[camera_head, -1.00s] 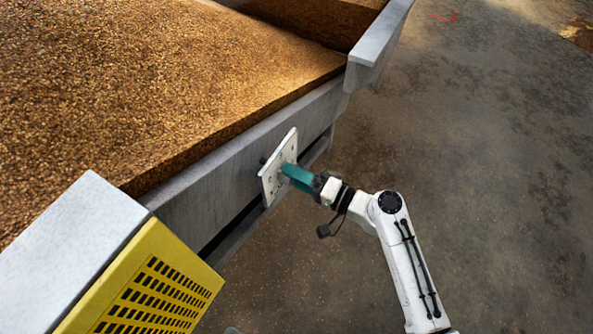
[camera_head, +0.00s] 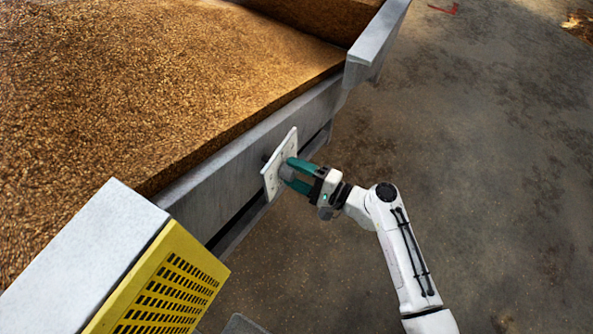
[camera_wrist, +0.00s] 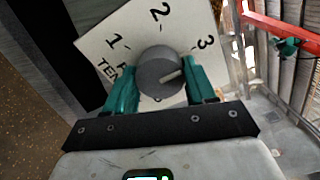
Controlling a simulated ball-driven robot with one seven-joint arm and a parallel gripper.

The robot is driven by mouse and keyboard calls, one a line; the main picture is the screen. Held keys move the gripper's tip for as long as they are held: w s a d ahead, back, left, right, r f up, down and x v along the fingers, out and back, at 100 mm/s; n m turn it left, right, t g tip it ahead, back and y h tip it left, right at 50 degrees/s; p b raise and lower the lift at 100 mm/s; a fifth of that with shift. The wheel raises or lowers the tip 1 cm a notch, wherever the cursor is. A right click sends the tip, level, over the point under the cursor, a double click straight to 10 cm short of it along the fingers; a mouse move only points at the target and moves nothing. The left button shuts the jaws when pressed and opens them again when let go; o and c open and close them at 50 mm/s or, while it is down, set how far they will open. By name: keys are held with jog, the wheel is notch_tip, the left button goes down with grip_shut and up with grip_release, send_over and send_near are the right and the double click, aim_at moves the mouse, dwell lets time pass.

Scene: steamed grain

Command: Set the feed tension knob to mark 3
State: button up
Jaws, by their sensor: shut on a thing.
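The feed tension knob (camera_wrist: 158,68) is a round grey dial with a pale pointer line, on a white plate (camera_wrist: 97,42) marked 1, 2 and 3. In the wrist view its pointer aims right and slightly up, below the mark 3 (camera_wrist: 205,42). My gripper (camera_wrist: 162,76) has its teal fingers on both sides of the knob and is shut on it. The right finger hides part of the plate. In the head view the plate (camera_head: 268,182) is on the trailer side, and my gripper (camera_head: 291,174) reaches it from the right.
A grey-walled trough (camera_head: 225,157) full of brown grain fills the left side. A yellow slotted guard (camera_head: 165,290) stands at the lower left. Open concrete floor (camera_head: 480,170) lies to the right. In the wrist view a red bar (camera_wrist: 285,30) shows at the upper right.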

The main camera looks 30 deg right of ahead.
dwell(0.3)
jog(key=o, duration=1)
jog(key=shift+s, duration=0.1)
jog(key=v, duration=1)
jog(key=shift+s+d+f+p, duration=0.1)
jog(key=shift+s+d+p, duration=0.1)
jog(key=shift+s+p, duration=0.2)
jog(key=shift+w, duration=0.1)
